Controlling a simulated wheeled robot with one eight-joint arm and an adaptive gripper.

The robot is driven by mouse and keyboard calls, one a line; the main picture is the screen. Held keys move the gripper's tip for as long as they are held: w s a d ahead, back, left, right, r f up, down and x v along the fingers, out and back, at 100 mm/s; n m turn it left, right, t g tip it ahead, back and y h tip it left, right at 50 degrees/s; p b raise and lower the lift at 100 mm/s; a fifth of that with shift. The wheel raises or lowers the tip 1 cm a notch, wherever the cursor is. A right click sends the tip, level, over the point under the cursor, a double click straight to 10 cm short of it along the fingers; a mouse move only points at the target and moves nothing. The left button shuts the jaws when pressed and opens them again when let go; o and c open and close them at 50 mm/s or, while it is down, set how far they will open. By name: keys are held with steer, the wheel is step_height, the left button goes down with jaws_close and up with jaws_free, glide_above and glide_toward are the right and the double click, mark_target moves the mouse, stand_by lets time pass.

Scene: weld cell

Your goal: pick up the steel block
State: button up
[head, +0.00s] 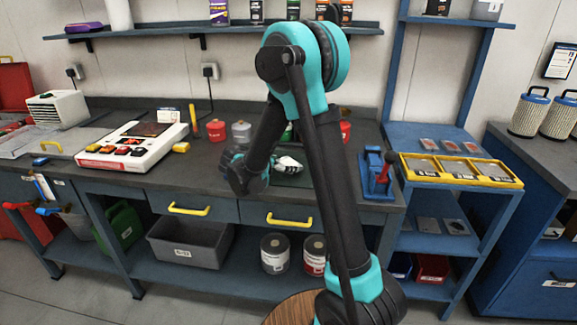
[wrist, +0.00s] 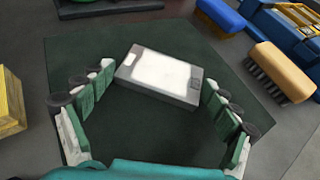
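The steel block (wrist: 160,77), a flat grey block with a bright pale top, lies slightly turned on a dark green mat (wrist: 150,140) in the wrist view. My gripper (wrist: 158,80) is open, its green-padded fingers spread to the left and right of the block. The block's near part lies between the fingertips; the right fingertip is close to its right end, and I cannot tell if they touch. In the head view my gripper (head: 288,164) is low over the workbench, partly behind my arm. I cannot make out the block there.
A wooden-handled brush (wrist: 283,72) and a blue object (wrist: 221,16) lie right of the mat. A yellow object (wrist: 10,102) is at its left. On the bench (head: 60,137), a red-and-white device (head: 131,146) stands left and a blue vise (head: 377,173) right.

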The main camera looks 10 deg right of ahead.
steer(key=shift+s, duration=0.1)
steer(key=c, duration=1)
steer(key=shift+d, duration=0.1)
steer(key=shift+c, duration=0.3)
steer(key=shift+r, duration=0.15)
